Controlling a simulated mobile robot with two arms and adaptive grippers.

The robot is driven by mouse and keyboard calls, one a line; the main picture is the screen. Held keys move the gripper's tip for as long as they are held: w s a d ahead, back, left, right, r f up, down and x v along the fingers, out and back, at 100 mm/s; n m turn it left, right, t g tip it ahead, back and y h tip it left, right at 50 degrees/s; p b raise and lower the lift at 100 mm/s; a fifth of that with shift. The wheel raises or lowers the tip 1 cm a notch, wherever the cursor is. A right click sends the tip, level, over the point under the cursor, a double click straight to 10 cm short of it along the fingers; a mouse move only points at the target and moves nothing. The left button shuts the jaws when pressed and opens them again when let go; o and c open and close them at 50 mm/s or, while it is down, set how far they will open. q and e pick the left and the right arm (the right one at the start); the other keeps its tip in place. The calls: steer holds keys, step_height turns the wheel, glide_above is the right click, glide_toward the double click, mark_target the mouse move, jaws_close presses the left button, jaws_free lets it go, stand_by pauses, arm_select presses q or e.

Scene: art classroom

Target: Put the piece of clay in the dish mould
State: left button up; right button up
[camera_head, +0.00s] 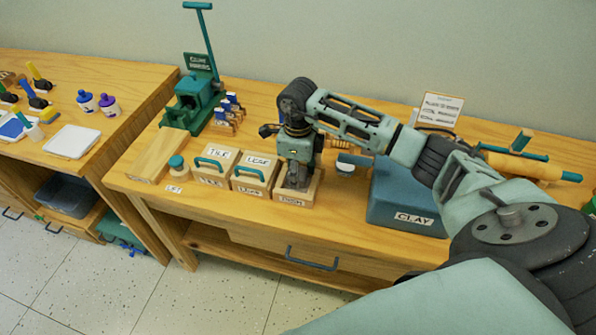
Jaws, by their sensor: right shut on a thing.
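The dish mould (291,202) is a small wooden box with a label on its front. It stands on the wooden bench, to the right of the other two moulds. My right gripper (298,181) points down into the top of the dish mould. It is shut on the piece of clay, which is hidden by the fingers. I cannot tell whether the clay touches the mould. A blue box labelled CLAY (400,222) stands to the right, partly behind my right arm. My left gripper is not in view.
The tile mould (212,181) and the leaf mould (252,190), with teal handles, stand close on the left. A green press (193,98) stands behind them. A rolling pin (524,165) and a sign card (440,108) are at the back right.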

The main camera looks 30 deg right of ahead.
stand_by(0.3)
steer(key=o, duration=1.3)
steer(key=shift+o, duration=0.2)
steer(key=shift+r, duration=0.1)
steer(key=shift+r+p, duration=2.55)
steer(key=shift+r, duration=1.45)
